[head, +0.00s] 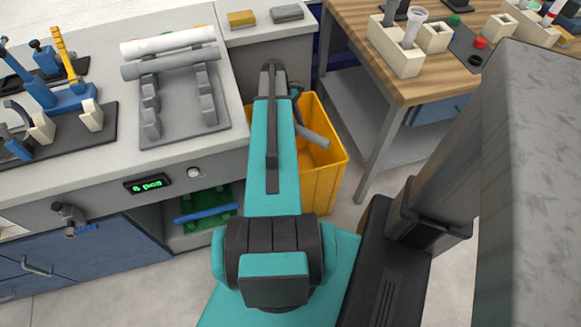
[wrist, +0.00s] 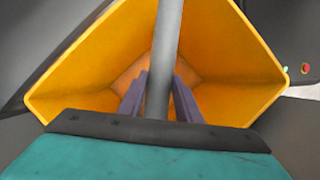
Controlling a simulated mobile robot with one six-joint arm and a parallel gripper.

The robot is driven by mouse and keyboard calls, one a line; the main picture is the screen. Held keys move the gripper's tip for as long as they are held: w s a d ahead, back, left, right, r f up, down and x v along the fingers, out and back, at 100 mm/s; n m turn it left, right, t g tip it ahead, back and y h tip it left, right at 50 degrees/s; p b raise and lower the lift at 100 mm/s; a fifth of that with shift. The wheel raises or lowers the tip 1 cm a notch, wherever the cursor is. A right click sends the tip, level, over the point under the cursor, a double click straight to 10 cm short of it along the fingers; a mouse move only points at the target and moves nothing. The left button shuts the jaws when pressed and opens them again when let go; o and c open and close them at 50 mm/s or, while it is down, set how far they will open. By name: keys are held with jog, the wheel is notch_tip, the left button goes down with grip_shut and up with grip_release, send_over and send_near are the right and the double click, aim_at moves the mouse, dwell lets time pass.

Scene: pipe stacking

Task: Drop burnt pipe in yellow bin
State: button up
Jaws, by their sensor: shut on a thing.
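The yellow bin (head: 330,180) stands on the floor between the grey counter and the wooden table. Its open top faces up, and in the wrist view its rim and walls (wrist: 235,55) surround my gripper (wrist: 160,82). My gripper is shut on a grey pipe (wrist: 166,40), with a purplish finger on each side. The pipe is over the bin's opening; in the head view its end (head: 314,137) sticks out to the right of my arm. My arm hides most of the gripper and part of the bin there. I cannot tell burn marks on the pipe.
A grey rack (head: 185,128) on the left counter carries a white pipe (head: 168,41) and a grey pipe (head: 171,63). A display (head: 149,184) on the counter front glows green. The wooden table (head: 420,85) with holders stands close right of the bin.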

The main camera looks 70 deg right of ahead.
jog(key=o, duration=1.2)
jog(key=v, duration=1.4)
jog(key=shift+s, duration=0.15)
